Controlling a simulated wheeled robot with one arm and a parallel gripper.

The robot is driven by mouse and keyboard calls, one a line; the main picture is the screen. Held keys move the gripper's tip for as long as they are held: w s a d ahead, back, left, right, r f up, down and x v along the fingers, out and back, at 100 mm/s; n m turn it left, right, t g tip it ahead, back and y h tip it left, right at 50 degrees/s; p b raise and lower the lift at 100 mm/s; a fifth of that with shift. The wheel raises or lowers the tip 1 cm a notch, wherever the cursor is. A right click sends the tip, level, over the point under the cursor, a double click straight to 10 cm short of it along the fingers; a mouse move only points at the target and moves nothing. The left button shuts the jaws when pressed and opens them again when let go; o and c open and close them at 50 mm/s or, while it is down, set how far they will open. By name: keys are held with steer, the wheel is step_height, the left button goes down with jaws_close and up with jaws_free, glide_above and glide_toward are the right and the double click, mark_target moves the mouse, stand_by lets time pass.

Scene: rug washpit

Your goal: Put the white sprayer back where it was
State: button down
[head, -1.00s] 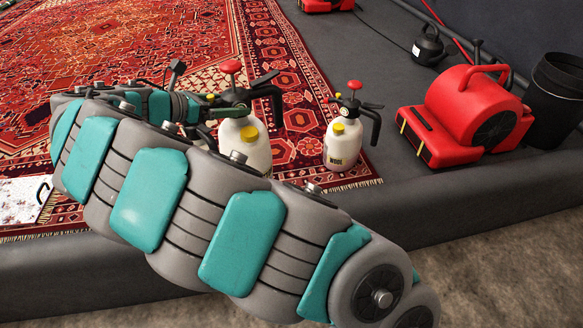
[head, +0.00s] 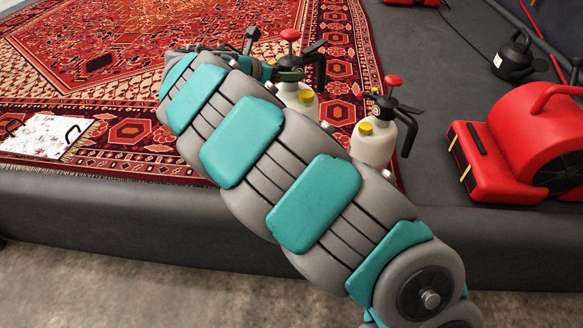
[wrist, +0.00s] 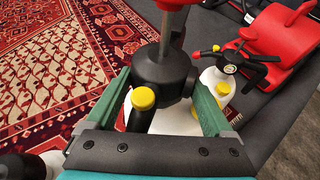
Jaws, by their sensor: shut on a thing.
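A white sprayer (head: 306,104) with a black head, red knob and yellow cap is in my gripper. In the wrist view the sprayer (wrist: 162,70) sits between the two green fingers of my gripper (wrist: 163,82), which is shut on it below the black head. In the head view my arm hides its lower part, so I cannot tell whether its base touches the rug. A second, similar white sprayer (head: 372,148) stands upright near the rug's corner, to the right and closer to the head camera. It also shows in the wrist view (wrist: 220,82), apart from my gripper.
A red blower (head: 530,140) stands right of the second sprayer, with a black can (head: 513,62) behind it. A white patterned board (head: 42,135) lies at the rug's left. The patterned rug (head: 150,40) is mostly clear. A dark raised edge (head: 100,215) runs along the front.

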steer(key=shift+w+a+f+n+t+y+b, duration=0.2)
steer(key=shift+w+a+f+n+b, duration=0.1)
steer(key=shift+w+f, duration=0.3)
steer(key=shift+w+a+f+n+t+y+b, duration=0.2)
steer(key=shift+w+a+f+n, duration=0.15)
steer(key=shift+f, duration=0.3)
step_height(320, 180, down, 5)
steer(key=shift+w+r, duration=0.1)
steer(key=shift+r, duration=0.1)
steer(key=shift+f+b, duration=0.5)
steer(key=shift+f, duration=1.8)
jaws_free()
steer(key=shift+f, duration=0.15)
glide_toward(278, 90)
step_height(278, 90, down, 5)
steer(key=shift+r+p, duration=0.2)
steer(key=shift+p, duration=0.15)
